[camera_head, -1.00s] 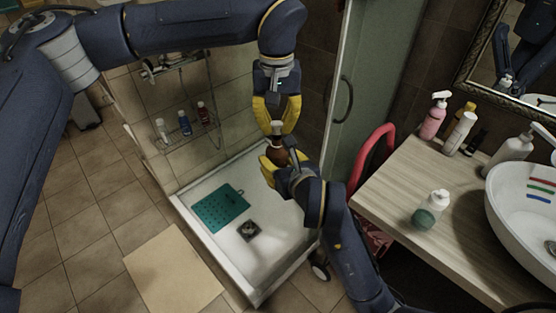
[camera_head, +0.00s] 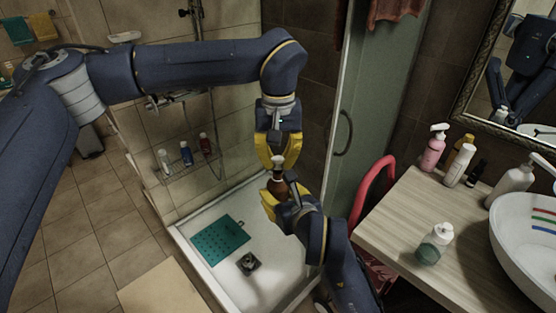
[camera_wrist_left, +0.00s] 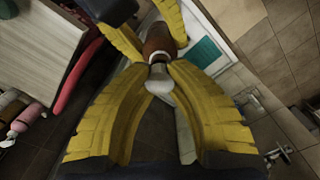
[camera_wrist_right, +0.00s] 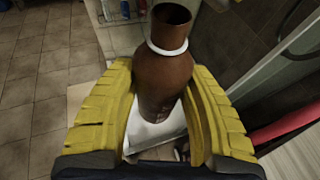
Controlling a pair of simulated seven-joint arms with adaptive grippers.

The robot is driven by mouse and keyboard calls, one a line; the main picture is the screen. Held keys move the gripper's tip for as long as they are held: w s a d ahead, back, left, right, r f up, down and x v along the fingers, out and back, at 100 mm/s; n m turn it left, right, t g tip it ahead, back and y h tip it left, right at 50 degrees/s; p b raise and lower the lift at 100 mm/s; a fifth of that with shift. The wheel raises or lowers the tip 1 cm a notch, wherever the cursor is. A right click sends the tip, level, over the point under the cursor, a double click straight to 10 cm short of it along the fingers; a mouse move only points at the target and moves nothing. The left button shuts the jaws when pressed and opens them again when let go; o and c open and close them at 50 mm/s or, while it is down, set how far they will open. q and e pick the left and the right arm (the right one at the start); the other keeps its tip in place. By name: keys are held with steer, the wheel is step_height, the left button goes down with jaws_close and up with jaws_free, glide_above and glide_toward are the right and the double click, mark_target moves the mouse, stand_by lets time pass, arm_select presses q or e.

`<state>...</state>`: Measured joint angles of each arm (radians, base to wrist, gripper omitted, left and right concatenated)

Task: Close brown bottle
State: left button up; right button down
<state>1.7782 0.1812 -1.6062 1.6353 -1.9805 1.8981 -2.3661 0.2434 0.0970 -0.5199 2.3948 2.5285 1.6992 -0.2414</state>
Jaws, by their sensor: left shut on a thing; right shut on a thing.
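The brown bottle (camera_head: 278,188) is held roughly upright by my right gripper (camera_head: 273,195), whose yellow fingers are shut around its body. The right wrist view shows the bottle (camera_wrist_right: 162,80) with a white ring (camera_wrist_right: 167,47) on its neck and an uncovered mouth. My left gripper (camera_head: 279,160) is above it, pointing down, shut on a pale stopper (camera_wrist_left: 160,84). In the left wrist view the stopper is in line with the bottle (camera_wrist_left: 160,36), close to its neck. I cannot tell whether they touch.
Below is a white shower tray with a teal mat (camera_head: 220,238) and a drain (camera_head: 248,263). A glass door (camera_head: 385,90) and red chair (camera_head: 374,185) stand to the right. The wooden counter (camera_head: 395,215) holds several bottles and a basin (camera_head: 525,235).

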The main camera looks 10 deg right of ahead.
mark_target(278, 195)
arm_select(q)
steer(key=shift+f, duration=0.15)
steer(key=shift+f, duration=0.75)
steer(key=shift+f, duration=0.55)
stand_by(0.4)
steer(key=m, duration=0.6)
steer(key=o, duration=0.7)
steer(key=shift+r, duration=0.1)
